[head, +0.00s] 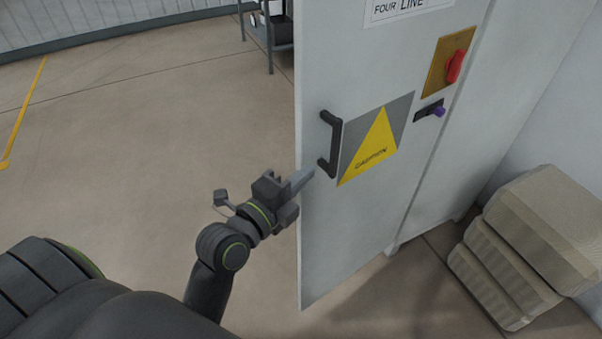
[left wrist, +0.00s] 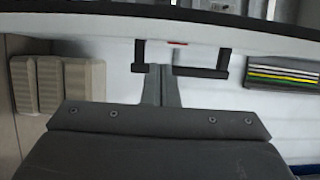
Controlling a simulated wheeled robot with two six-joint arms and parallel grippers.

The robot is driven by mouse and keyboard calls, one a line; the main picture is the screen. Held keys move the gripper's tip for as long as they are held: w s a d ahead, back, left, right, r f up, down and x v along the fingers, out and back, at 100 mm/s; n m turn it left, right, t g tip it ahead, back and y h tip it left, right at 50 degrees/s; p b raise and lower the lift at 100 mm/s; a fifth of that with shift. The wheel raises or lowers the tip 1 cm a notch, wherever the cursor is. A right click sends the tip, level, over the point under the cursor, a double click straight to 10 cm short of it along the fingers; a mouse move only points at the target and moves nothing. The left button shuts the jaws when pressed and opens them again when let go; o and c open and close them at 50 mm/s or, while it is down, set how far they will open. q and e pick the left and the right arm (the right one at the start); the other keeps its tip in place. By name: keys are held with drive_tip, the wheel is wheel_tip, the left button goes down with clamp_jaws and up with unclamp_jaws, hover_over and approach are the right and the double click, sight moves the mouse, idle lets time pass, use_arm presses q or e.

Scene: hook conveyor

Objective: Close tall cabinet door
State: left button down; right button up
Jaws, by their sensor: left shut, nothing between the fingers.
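The tall light-grey cabinet door (head: 345,230) fills the middle of the head view, with floor showing past its left edge. I cannot tell how far it stands open. Its black bar handle (head: 328,145) is near that edge and also shows in the left wrist view (left wrist: 196,72). My left gripper (head: 308,176) is shut and empty, its tips just left of the handle's lower end. In the left wrist view the shut fingers (left wrist: 160,72) point at the handle; I cannot tell whether they touch it. My right gripper is out of view.
A yellow caution sign (head: 375,140) and a red switch (head: 455,66) are on the door. Beige stacked blocks (head: 535,240) stand on the floor at right. A grey cart (head: 268,35) stands behind the door. The floor at left is clear.

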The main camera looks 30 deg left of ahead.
sight(325, 164)
use_arm(q)
drive_tip(key=p+x, duration=0.2)
drive_tip(key=x, duration=0.3)
drive_tip(key=shift+w+d+r, duration=0.15)
drive_tip(key=shift+w, duration=0.1)
drive_tip(key=shift+x, duration=0.75)
drive_tip(key=shift+w+f, duration=0.1)
drive_tip(key=shift+f, duration=0.1)
